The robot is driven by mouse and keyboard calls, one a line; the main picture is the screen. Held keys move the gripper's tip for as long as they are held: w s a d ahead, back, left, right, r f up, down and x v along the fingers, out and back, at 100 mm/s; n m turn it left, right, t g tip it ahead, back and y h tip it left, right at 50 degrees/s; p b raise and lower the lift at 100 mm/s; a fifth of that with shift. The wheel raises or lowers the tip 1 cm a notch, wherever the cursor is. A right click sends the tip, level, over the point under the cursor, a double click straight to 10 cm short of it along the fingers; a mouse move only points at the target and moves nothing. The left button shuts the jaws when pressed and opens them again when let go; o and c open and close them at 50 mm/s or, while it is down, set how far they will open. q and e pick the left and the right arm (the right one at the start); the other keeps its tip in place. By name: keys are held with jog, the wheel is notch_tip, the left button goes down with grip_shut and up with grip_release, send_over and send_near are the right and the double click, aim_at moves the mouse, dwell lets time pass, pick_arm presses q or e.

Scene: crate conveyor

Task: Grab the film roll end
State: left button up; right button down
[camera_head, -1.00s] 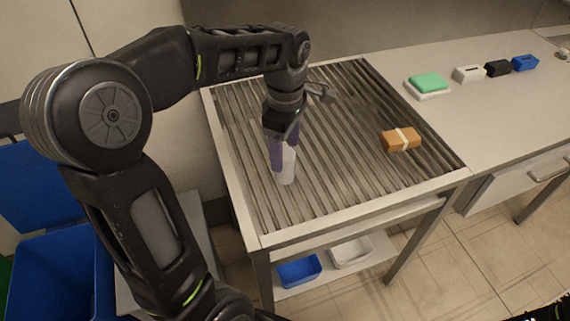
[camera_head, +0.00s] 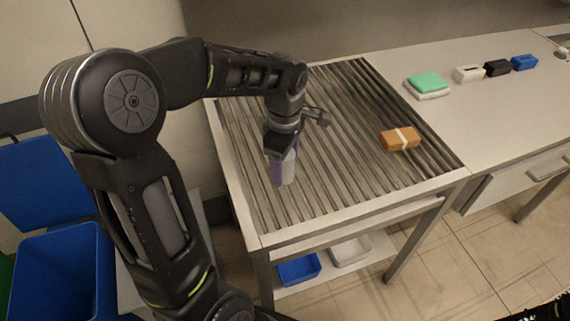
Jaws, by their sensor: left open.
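A white film roll (camera_head: 288,172) stands upright on the slatted conveyor (camera_head: 340,125), left of its middle. My left gripper (camera_head: 281,168) points down over the roll, with its purple-toned fingers at the roll's upper part. It is open, and the roll appears to be between or just beside the fingers; I cannot tell whether they touch it. The gripper and wrist hide the roll's top end.
A brown box with a pale band (camera_head: 400,139) lies on the conveyor's right side. The counter (camera_head: 470,110) holds a green sponge-like block (camera_head: 427,82) and small white, black and blue boxes. A blue bin (camera_head: 62,270) stands at lower left. The conveyor's middle is clear.

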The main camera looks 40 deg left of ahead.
pick_arm(q)
jog(key=shift+c, duration=0.4)
jog(key=c, duration=1.4)
